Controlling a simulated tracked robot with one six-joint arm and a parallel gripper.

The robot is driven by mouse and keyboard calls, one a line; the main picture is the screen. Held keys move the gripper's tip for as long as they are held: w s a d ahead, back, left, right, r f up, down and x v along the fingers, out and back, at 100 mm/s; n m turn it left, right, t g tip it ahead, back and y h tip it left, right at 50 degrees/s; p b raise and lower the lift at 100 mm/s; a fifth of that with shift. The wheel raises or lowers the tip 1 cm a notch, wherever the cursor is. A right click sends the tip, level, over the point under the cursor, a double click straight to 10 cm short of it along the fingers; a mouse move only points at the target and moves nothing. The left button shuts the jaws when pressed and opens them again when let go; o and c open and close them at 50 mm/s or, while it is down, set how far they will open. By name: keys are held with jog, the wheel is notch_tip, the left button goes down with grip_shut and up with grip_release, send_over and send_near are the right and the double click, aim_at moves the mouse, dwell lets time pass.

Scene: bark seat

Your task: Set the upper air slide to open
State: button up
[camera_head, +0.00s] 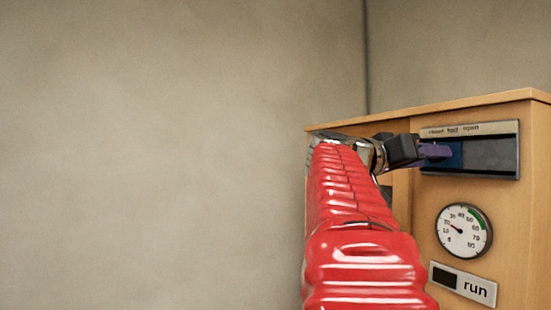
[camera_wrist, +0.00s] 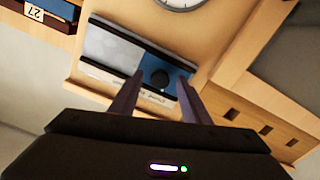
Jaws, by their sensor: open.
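The upper air slide is a blue plate (camera_head: 455,155) in a dark-railed frame on the wooden cabinet. The strip above it (camera_head: 467,130) seems to read closed, half, open from left to right. The blue plate is at the left, closed end, and grey (camera_head: 490,154) shows to its right. In the wrist view, turned over, the blue plate (camera_wrist: 178,72) bears a round dark knob (camera_wrist: 160,79). My gripper (camera_head: 436,151) is at the plate, its purple fingers open on either side of the knob. I cannot tell whether they touch it.
A round gauge (camera_head: 464,231) with a green band sits below the slide, its needle at the low left. A run plate (camera_head: 463,284) with a dark window is lower. Square-holed wood (camera_wrist: 231,114) shows in the wrist view. Bare wall fills the left.

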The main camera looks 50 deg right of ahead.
jog(key=shift+s+d, duration=0.1)
jog(key=shift+d, duration=0.15)
jog(key=shift+c, duration=0.6)
grip_shut()
